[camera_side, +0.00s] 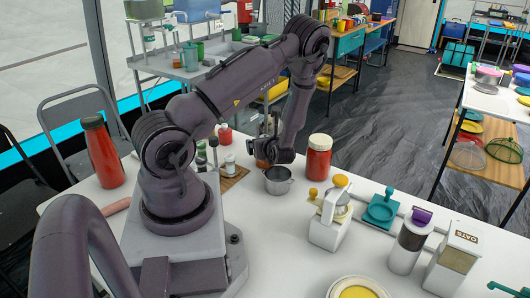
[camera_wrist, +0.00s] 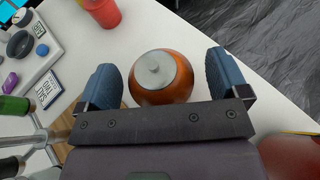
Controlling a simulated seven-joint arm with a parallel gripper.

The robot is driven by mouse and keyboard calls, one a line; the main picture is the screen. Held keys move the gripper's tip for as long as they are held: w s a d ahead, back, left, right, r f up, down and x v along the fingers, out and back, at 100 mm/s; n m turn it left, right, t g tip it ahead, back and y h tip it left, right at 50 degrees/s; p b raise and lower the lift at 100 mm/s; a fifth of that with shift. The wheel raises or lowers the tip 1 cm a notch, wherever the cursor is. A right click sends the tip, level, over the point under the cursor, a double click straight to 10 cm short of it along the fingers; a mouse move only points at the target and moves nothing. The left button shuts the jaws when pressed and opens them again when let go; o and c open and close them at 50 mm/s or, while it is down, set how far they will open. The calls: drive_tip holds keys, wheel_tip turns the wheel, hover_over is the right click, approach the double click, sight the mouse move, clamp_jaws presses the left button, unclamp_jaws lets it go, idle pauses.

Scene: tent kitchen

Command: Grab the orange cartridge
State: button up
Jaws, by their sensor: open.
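The orange cartridge (camera_wrist: 176,86) is a rounded orange canister with a grey cap on top, in the middle of the wrist view. My gripper (camera_wrist: 162,62) is open, with one blue-grey finger on each side of the cartridge. A small gap shows on both sides, and I cannot tell how far down the fingers reach. In the side view, my gripper (camera_side: 263,140) points down over the back of the white table. An orange-brown patch of the cartridge (camera_side: 261,162) shows there, mostly hidden behind my gripper and wrist.
In the side view, a metal pot (camera_side: 278,181) and a red jar (camera_side: 318,158) stand close to my gripper. Small bottles (camera_side: 214,153) on a wooden board stand to its left. A yellow-topped appliance (camera_side: 331,215) is in front. A red cup (camera_wrist: 103,13) shows in the wrist view.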

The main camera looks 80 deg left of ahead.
drive_tip(key=shift+a, duration=0.15)
drive_tip(key=c, duration=1.1)
drive_tip(key=shift+r, duration=0.1)
